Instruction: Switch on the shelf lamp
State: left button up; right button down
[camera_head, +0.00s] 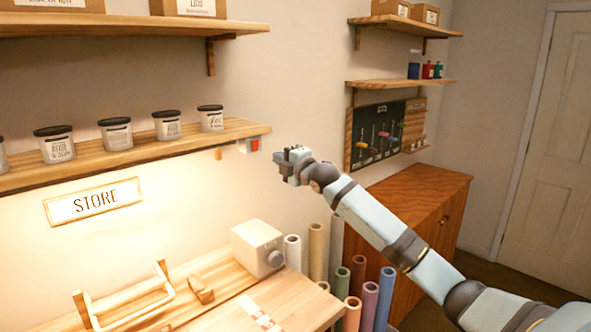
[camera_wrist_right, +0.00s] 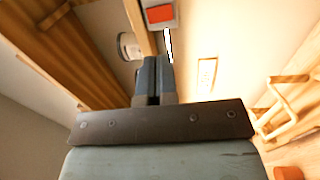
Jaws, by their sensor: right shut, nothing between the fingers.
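A small pale switch box with a red button (camera_head: 255,143) sits at the right end of the lower left shelf (camera_head: 140,150). The red button also shows at the top of the right wrist view (camera_wrist_right: 160,14), just beyond my fingertips. My right gripper (camera_head: 281,162) is shut and empty, a little right of and below the switch, apparently apart from it. Its fingers (camera_wrist_right: 153,80) are together in the wrist view. The wall under this shelf is brightly lit in warm light, and a bright white strip (camera_wrist_right: 168,45) shows beside the switch. My left gripper is out of view.
Several lidded jars (camera_head: 115,134) stand on the shelf. Below are a STORE sign (camera_head: 94,201), a workbench with a white box (camera_head: 257,246), and several upright rolls (camera_head: 316,250). A wooden cabinet (camera_head: 420,195) stands right. Open air surrounds the gripper.

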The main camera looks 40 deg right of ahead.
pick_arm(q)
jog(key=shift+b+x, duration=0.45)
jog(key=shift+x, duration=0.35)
pick_arm(e)
jog(key=s, duration=0.2)
jog(key=s+f, duration=0.1)
jog(key=shift+s+d, duration=0.15)
jog(key=shift+s, duration=0.2)
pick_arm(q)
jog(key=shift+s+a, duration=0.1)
pick_arm(e)
jog(key=shift+s, duration=0.1)
